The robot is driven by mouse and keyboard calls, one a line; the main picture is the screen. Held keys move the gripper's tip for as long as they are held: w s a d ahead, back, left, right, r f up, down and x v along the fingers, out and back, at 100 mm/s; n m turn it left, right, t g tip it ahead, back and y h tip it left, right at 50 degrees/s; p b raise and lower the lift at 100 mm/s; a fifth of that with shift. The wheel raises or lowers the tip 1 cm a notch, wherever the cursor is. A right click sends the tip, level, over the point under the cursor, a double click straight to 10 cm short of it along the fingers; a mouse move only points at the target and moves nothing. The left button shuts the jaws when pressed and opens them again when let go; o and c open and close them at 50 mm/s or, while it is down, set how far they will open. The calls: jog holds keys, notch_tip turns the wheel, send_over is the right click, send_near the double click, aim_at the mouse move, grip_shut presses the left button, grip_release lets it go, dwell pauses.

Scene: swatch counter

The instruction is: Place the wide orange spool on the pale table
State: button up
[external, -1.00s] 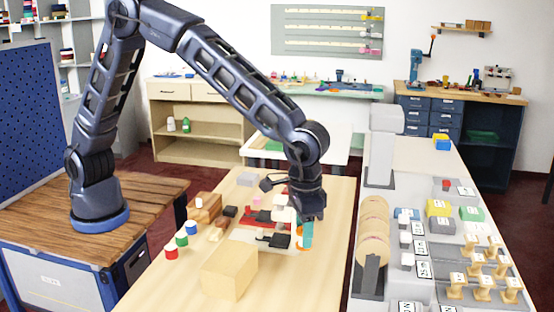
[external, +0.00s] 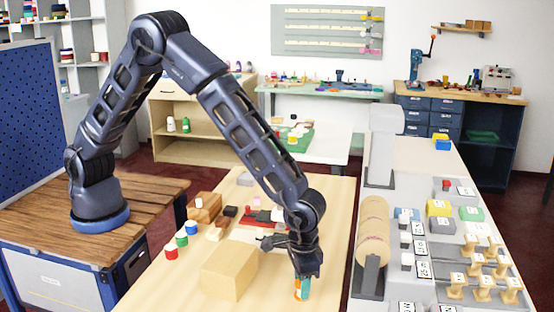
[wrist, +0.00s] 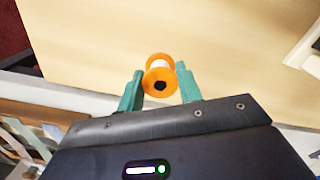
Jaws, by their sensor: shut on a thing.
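The wide orange spool (wrist: 160,80) has orange flanges and a pale core. In the wrist view it sits between the two green fingers of my gripper (wrist: 160,76), which is shut on it. In the external view the spool (external: 298,293) shows as a small orange patch at my gripper (external: 303,287), low over the near right part of the pale wood table (external: 325,215). I cannot tell whether the spool touches the tabletop. The pale surface beyond the spool in the wrist view is bare.
A wooden block (external: 229,270) stands left of my gripper. Red, green and blue spools (external: 182,239) line the table's left side. A red tray (external: 262,216) and small items lie behind. A grey counter (external: 445,275) with a large roll (external: 373,230) runs along the right.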

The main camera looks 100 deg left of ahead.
jog(key=shift+f, duration=1.15)
jog(key=shift+f, duration=0.1)
jog(key=o, duration=1)
jog(key=shift+c, duration=0.2)
